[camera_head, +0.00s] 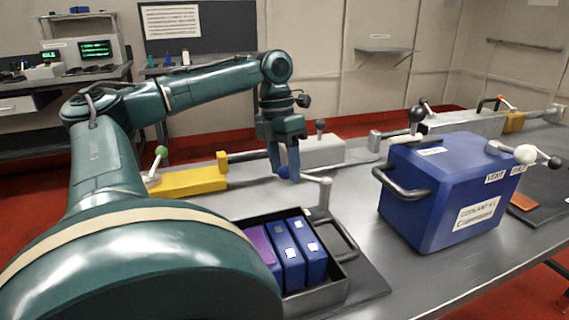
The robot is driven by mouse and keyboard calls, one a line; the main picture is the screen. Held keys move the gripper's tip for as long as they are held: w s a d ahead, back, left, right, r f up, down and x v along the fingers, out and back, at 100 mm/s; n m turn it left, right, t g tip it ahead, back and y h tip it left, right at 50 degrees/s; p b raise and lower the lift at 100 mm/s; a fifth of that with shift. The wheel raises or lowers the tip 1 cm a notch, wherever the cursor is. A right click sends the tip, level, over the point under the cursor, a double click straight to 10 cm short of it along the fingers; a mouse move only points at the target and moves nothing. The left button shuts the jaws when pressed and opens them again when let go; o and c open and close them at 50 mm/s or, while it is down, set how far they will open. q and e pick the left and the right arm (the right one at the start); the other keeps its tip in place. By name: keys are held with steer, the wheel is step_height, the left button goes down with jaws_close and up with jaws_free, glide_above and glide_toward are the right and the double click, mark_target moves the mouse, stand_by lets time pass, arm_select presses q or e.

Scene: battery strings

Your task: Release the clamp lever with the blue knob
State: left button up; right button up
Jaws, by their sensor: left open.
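The clamp lever (309,178) is a short grey bar on an upright post at the back edge of the battery tray (331,292). Its blue knob (283,173) is at the bar's left end, partly hidden by the fingers. My left gripper (286,174) points down with its fingers at the knob, one on either side as far as I can see. It is open; whether a finger touches the knob I cannot tell. My right gripper is not in view.
The tray holds blue batteries (311,252) and a purple one (264,248). A yellow block (190,182) with a green-knobbed lever (161,151) and a grey block (319,152) stand behind. A large blue box (432,208) with handles stands right. Bare metal table lies between tray and box.

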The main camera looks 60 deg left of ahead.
arm_select(q)
step_height(320, 180, up, 13)
steer(key=a+p, duration=0.2)
steer(key=p, duration=0.5)
steer(key=shift+a+p, duration=0.2)
steer(key=shift+p, duration=0.15)
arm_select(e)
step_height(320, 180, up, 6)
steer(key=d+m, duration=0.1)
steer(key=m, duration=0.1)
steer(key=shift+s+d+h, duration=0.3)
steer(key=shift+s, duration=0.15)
arm_select(q)
steer(key=shift+s, duration=0.1)
steer(key=shift+c, duration=0.3)
